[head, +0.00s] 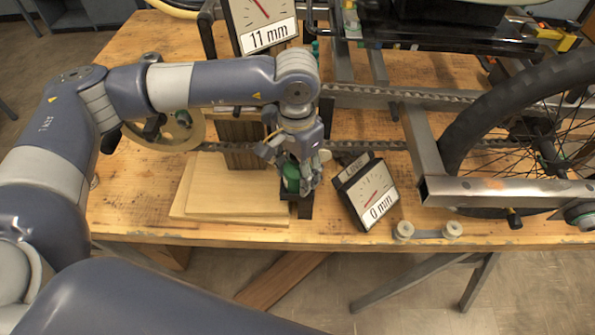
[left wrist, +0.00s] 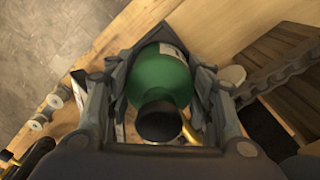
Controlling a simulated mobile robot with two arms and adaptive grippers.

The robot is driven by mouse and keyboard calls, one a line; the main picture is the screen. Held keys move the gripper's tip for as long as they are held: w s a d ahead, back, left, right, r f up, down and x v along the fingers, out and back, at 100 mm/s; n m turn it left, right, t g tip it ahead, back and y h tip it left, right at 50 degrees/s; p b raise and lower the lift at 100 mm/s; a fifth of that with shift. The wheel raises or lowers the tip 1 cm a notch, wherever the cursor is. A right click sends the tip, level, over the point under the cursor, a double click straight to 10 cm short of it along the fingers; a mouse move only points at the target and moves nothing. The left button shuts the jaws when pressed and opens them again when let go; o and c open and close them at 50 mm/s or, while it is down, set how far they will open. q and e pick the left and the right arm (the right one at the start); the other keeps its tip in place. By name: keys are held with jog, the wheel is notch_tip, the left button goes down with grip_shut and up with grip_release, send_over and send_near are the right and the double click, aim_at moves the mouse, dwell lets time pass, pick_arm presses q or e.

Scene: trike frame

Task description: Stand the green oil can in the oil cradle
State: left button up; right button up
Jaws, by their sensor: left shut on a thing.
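The green oil can (head: 291,178) is in the jaws of my left gripper (head: 296,173) near the front edge of the wooden table. In the left wrist view the can (left wrist: 160,78) shows its green body and black cap, with the gripper's fingers (left wrist: 165,85) shut on both sides of it. A dark holder, perhaps the oil cradle (head: 304,207), shows below and beside the can in the head view. The fingers hide much of it, and I cannot tell whether the can touches it. My right gripper is not in view.
A gauge reading 0 mm (head: 367,193) stands close to the right of the gripper. Wooden boards (head: 225,190) lie to the left. The trike's wheel (head: 525,130) and metal frame (head: 480,190) fill the right side. Another gauge (head: 262,22) reads 11 mm at the back.

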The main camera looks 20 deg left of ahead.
pick_arm(q)
jog(key=shift+s+f, duration=0.15)
jog(key=shift+f, duration=0.05)
jog(key=o, duration=1.3)
jog(key=shift+r, duration=0.15)
notch_tip(320, 180, up, 12)
jog(key=shift+a+f, duration=0.1)
jog(key=shift+f, duration=0.1)
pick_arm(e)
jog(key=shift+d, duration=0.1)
